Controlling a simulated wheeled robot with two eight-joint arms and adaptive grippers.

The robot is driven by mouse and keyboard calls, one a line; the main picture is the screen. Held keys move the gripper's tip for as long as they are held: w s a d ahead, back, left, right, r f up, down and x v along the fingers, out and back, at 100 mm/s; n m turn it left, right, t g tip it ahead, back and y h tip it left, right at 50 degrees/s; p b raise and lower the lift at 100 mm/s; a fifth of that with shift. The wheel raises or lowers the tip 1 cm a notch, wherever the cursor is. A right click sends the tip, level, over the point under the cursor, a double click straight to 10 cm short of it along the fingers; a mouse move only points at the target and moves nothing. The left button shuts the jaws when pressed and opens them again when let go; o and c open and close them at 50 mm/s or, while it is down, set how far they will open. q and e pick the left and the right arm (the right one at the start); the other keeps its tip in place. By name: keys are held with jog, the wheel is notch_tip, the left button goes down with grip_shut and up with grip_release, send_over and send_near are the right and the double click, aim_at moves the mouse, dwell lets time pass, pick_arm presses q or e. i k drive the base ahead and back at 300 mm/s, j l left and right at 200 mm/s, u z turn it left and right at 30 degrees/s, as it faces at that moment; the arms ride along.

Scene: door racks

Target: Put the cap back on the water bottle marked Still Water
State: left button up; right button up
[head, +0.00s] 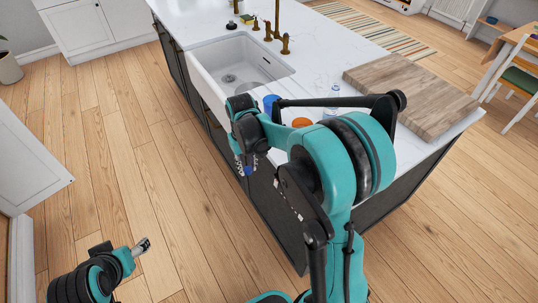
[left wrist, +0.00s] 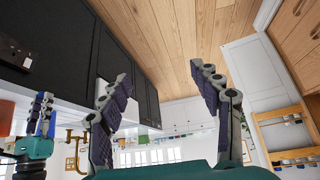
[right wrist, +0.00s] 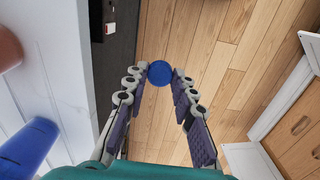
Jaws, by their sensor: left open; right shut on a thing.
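My right gripper (head: 247,168) is shut on a small round blue cap (right wrist: 159,73), which sits between its fingertips in the right wrist view. The gripper hangs beyond the counter's front edge, above the floor, pointing down. It also shows in the left wrist view (left wrist: 42,108). Clear bottles (head: 333,92) stand on the counter behind my right arm, partly hidden. I cannot read any label, so I cannot tell which is marked Still Water. My left gripper (head: 143,246) is open and empty, low over the floor at the left; its spread fingers (left wrist: 162,92) show in the left wrist view.
The white counter (head: 310,55) holds a sink (head: 235,62), a blue cup-like thing (head: 270,104), an orange thing (head: 301,122) and a wooden board (head: 415,93). The blue and orange things stand close to my right arm. The wooden floor (head: 150,130) on the left is clear.

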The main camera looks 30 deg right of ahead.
aim_at(328, 112)
jog(key=k, duration=1.25)
jog(key=z, duration=2.1)
jog(key=i+j, duration=0.1)
jog(key=j, duration=0.35)
jog(key=i+j, duration=0.1)
jog(key=j, duration=0.4)
jog(key=i+j, duration=0.1)
jog(key=j, duration=0.35)
jog(key=i+j, duration=0.1)
jog(key=j, duration=0.4)
jog(key=i+j, duration=0.1)
jog(key=j, duration=0.35)
